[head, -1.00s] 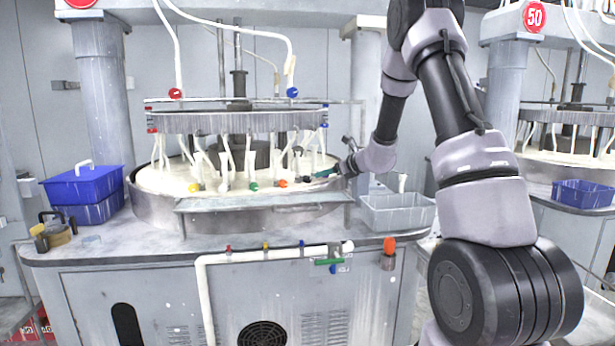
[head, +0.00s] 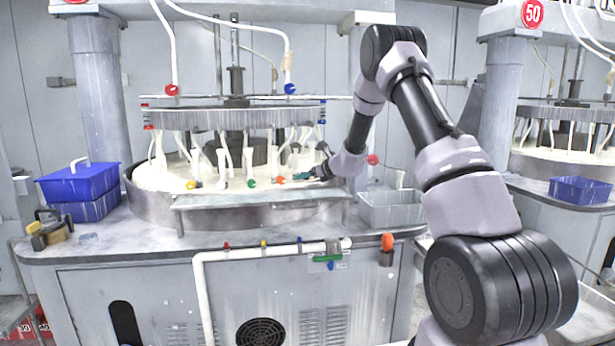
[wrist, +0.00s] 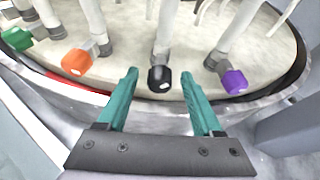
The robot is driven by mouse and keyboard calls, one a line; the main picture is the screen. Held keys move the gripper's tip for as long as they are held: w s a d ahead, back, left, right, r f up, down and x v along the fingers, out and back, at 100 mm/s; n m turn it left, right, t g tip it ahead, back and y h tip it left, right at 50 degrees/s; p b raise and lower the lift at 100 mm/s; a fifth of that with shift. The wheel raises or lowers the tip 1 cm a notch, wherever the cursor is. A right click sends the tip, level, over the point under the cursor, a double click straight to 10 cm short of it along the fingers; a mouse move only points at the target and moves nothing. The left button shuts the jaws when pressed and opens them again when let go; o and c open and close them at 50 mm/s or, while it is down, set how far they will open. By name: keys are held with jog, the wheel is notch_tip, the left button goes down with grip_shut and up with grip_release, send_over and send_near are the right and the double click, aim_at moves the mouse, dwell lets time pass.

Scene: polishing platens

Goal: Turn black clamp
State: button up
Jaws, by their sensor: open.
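The black clamp (wrist: 159,79) is a dark knob at the foot of a white hose, near the rim of the round platen. In the wrist view it lies just beyond my gripper (wrist: 160,75), roughly midway between the two teal fingers. The fingers are apart and empty, and I see no contact with the clamp. In the head view my gripper (head: 305,177) is small at the right side of the platen, and I cannot make out the black clamp there.
An orange clamp (wrist: 79,60) and a green clamp (wrist: 17,38) stand to the left, and a purple clamp (wrist: 233,81) to the right. The metal platen rim (head: 150,205) runs below them. A grey bin (head: 390,208) stands right of the platen, and a blue bin (head: 80,188) left.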

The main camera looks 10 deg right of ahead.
grip_shut()
jog(key=shift+a+n, duration=0.1)
jog(key=shift+n, duration=0.2)
jog(key=shift+s+a+n+t+h, duration=0.15)
jog(key=shift+n+t+h, duration=0.9)
jog(key=shift+n, duration=0.65)
